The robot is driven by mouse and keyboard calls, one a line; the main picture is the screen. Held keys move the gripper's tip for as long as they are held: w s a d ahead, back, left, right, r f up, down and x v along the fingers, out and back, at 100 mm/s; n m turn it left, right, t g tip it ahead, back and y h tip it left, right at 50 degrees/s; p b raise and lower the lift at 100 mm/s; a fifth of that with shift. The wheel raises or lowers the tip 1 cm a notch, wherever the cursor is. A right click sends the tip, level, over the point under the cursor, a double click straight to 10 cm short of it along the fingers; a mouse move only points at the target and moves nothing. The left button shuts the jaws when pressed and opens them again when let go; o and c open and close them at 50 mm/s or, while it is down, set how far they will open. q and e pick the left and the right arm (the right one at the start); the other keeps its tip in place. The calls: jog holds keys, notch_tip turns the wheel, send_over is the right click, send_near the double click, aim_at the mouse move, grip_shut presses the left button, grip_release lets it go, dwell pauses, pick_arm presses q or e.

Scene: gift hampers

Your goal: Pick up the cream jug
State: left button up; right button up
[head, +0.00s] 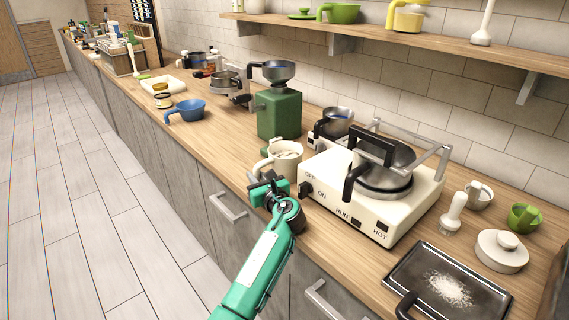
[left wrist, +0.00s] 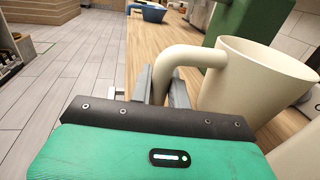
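The cream jug (head: 288,163) stands upright at the counter's front edge, left of the white stove, its handle toward me. It also shows large in the left wrist view (left wrist: 245,85), with its curved handle at the left. My left gripper (head: 267,187) is at the handle. In the left wrist view its two fingers (left wrist: 162,90) sit close on either side of the handle's lower part, and the handle fills the gap between them. The fingertips are partly hidden behind the gripper body. My right gripper is not in view.
A green grinder (head: 279,115) stands just behind the jug. The white stove (head: 350,205) with a steel kettle (head: 385,178) is close on its right. A dark tray (head: 450,288) lies at the front right. A blue pan (head: 190,110) stands farther left, with bare counter between.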

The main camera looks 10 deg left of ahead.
pick_arm(q)
grip_shut()
jog(key=shift+r, duration=0.1)
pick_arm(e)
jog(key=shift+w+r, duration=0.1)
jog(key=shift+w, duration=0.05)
pick_arm(q)
jog(key=shift+r, duration=0.2)
